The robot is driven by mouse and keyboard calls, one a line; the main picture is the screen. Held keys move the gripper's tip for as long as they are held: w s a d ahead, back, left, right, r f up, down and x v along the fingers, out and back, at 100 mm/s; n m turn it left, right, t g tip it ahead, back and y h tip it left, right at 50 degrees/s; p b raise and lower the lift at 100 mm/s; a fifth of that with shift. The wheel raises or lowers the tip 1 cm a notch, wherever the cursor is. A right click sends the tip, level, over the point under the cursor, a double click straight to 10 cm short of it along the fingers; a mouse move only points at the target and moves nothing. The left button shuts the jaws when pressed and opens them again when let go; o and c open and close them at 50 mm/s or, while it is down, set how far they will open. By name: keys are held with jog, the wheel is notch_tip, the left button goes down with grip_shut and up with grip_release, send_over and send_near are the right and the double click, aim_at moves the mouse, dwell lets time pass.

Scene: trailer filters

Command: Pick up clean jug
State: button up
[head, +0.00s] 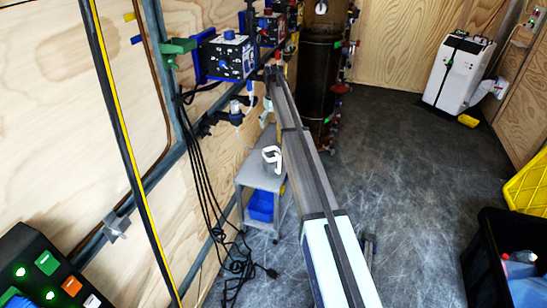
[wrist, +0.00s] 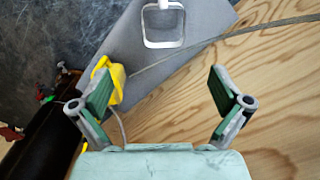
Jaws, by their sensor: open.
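A white, square loop-shaped piece, which looks like the jug's rim or handle (head: 272,157), is on top of the grey cart (head: 259,179) in the head view. The rest of the jug is not clear; it may be see-through. In the wrist view the white loop (wrist: 163,25) is at the top centre, over the grey cart top (wrist: 205,62). My gripper (wrist: 162,88) is open with nothing between its green-padded fingers. The loop is beyond the fingertips, apart from them. I cannot make out my gripper in the head view.
A blue bin (head: 261,206) sits under the cart. Black cables (head: 200,170) hang beside it along the plywood wall. A yellow piece (wrist: 117,82) shows by the left finger. A black crate (head: 480,262) with bottles stands at lower right.

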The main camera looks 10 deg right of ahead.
aim_at(273, 153)
jog(key=shift+s+a+f+b, duration=0.1)
jog(key=shift+s+f+b, duration=0.05)
jog(key=shift+f, duration=2.65)
jog(key=shift+s+a+f+b, duration=0.1)
jog(key=shift+f+b, duration=0.1)
jog(key=shift+f, duration=2.65)
jog(key=shift+s+a+f+b, duration=0.1)
jog(key=shift+s+f+b, duration=0.05)
jog(key=shift+f, duration=2.65)
jog(key=c, duration=1.1)
